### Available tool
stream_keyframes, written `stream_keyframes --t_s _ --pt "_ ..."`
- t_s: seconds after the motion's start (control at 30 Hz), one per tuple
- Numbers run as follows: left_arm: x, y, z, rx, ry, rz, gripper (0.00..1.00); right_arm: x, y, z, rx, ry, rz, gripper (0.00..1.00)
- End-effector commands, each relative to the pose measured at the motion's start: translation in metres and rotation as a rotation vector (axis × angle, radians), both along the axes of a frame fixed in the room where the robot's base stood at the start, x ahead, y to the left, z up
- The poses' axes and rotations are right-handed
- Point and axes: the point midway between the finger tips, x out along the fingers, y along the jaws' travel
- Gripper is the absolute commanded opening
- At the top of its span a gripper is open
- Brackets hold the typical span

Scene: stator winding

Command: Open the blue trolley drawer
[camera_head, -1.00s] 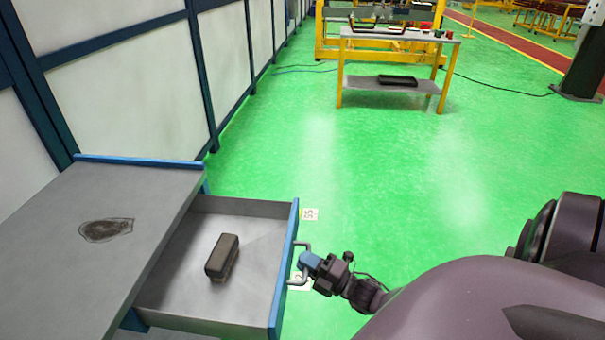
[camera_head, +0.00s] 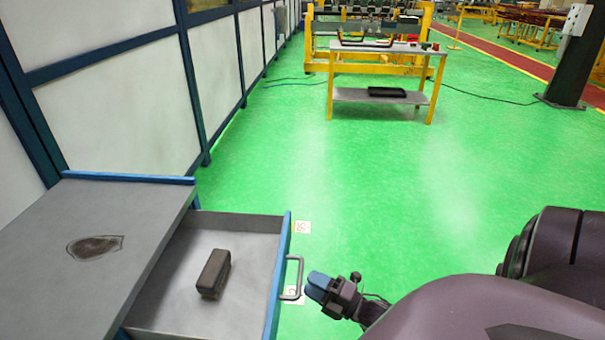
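The blue trolley (camera_head: 130,180) stands at the lower left with a grey top. Its drawer (camera_head: 250,260) is pulled out to the right, and its inside shows. The drawer's blue front carries a dark grey handle (camera_head: 299,278). A dark block (camera_head: 214,273) lies in the drawer. My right gripper (camera_head: 312,287) is just right of the handle, with a small gap between its blue fingertips and the handle. It holds nothing that I can see; the fingers overlap in this view, so their opening does not show. My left gripper is not in view.
A dark patch (camera_head: 95,247) marks the trolley top. A panelled wall (camera_head: 115,105) runs behind the trolley. A yellow-legged table (camera_head: 380,97) stands at the back. The green floor between is clear. A dark post (camera_head: 572,60) stands at the back right.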

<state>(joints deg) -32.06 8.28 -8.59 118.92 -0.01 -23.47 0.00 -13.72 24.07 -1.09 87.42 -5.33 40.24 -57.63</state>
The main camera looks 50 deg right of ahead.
Motion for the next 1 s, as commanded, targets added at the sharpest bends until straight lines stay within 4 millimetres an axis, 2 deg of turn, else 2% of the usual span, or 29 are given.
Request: stream_keyframes --t_s 0.2,0.4,1.0 --pt "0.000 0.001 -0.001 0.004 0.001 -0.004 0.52 -0.038 -0.010 -0.008 0.001 0.002 -0.002 0.39" --pt "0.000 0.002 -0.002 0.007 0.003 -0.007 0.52 -0.057 -0.016 -0.011 0.000 0.001 -0.001 0.39" --pt "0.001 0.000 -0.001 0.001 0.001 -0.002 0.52 -0.063 -0.017 -0.012 0.000 0.000 -0.001 0.39"
